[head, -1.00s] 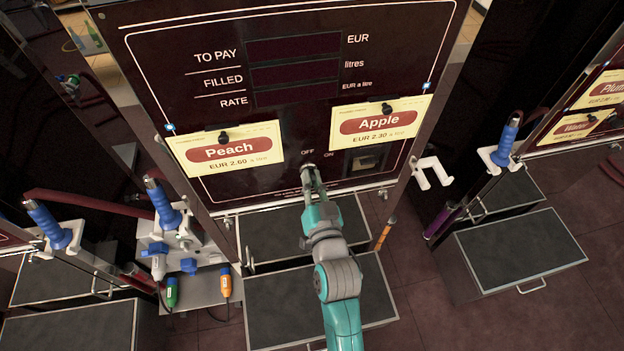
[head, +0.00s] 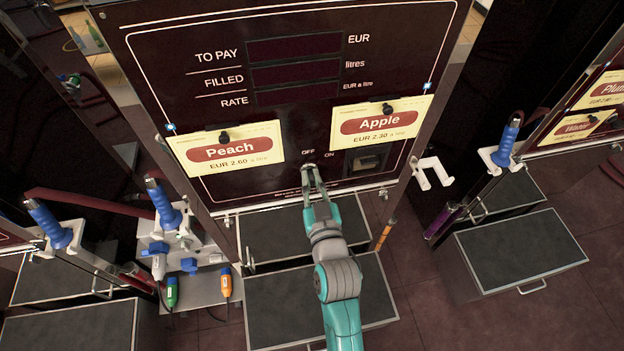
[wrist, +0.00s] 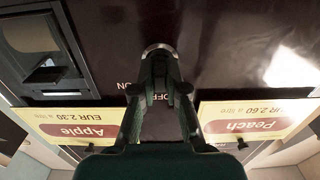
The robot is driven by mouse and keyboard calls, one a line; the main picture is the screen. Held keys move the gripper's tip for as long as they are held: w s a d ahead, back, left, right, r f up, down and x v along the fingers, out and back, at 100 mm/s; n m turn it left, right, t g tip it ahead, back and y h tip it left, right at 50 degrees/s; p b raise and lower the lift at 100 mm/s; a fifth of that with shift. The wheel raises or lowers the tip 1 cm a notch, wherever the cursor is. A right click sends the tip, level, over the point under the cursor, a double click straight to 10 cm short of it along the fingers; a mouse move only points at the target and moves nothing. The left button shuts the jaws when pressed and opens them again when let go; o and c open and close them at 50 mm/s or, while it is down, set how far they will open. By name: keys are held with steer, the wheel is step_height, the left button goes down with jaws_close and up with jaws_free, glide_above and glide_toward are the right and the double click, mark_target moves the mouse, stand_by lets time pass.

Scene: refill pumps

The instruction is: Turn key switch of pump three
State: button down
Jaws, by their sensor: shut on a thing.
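The pump (head: 296,120) in front of me has a dark panel with a Peach card (head: 228,148) on the left and an Apple card (head: 380,122) on the right. The key switch (head: 308,168) sits low on the panel by the OFF and ON labels; its round metal rim (wrist: 158,50) shows in the wrist view. My gripper (head: 311,183) is at the switch, with its fingers closed together in front of the rim, and it is shut on the key. The fingers (wrist: 160,88) hide most of the key, so I cannot tell its angle.
A receipt slot (head: 367,161) is right of the switch. An empty white holder (head: 432,172) sticks out at the pump's right edge. Blue-handled nozzles (head: 163,205) hang at the left. Dark step boxes (head: 318,300) stand below the panel.

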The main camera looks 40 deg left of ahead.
steer(key=c, duration=1.2)
jaws_free()
steer(key=v, duration=1.2)
